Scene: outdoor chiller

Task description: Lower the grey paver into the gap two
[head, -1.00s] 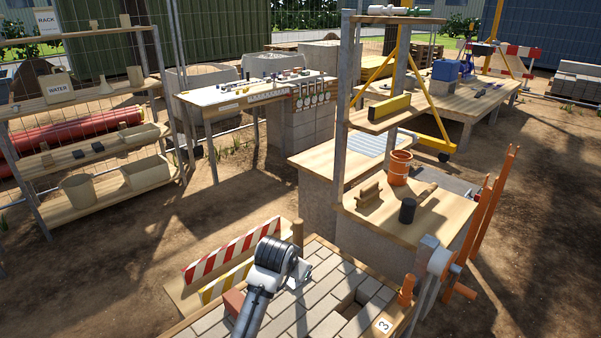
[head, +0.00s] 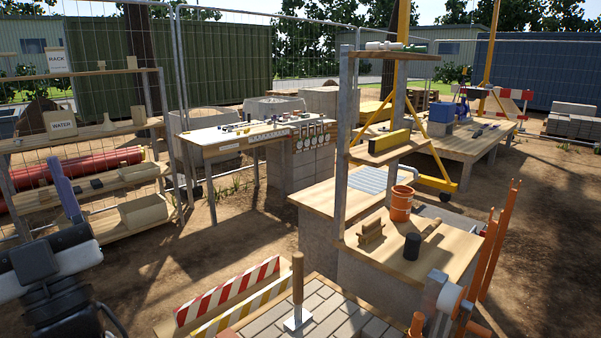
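The block-paved bench top (head: 335,307) shows at the bottom edge of the head view, partly cut off. No gap and no loose grey paver can be made out in the part that shows. A tool with an upright wooden handle (head: 298,275) and a pale flat plate stands on the paving. My arm (head: 40,270) is at the lower left, away from the paving. I cannot make out gripper fingers or anything held. A blue-purple upright piece (head: 66,188) shows just above my arm; I cannot tell what it is.
Red-and-white (head: 228,290) and yellow-and-white striped boards lie left of the paving. A wooden worktop (head: 440,255) behind it holds an orange bucket (head: 402,203), a black cylinder (head: 412,246) and a wooden float (head: 371,232). Shelving (head: 130,175) stands behind my arm.

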